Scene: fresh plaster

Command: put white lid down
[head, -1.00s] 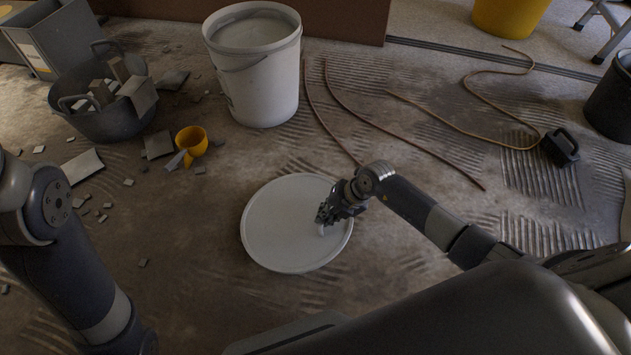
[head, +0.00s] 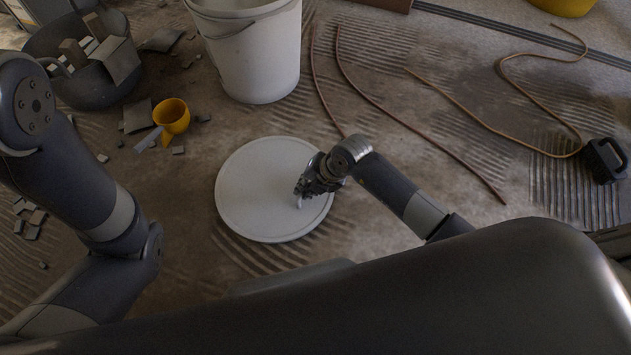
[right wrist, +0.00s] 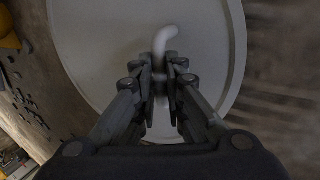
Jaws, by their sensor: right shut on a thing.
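The white lid (head: 255,190) is a round flat disc over the floor in the middle of the head view. My right gripper (head: 303,196) is over the right part of its top. In the right wrist view the lid (right wrist: 95,50) fills much of the picture, and my right gripper (right wrist: 160,90) is shut on a small white curved tab or handle on it. I cannot tell whether the lid touches the floor. My left arm shows at the left of the head view, but its gripper is out of view.
A white bucket (head: 255,60) stands behind the lid. A yellow cup (head: 172,117) and broken tile pieces lie to the left, near a dark tub (head: 90,85) of scraps. A cable (head: 480,105) and black tool (head: 604,160) lie right. Floor around the lid is mostly clear.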

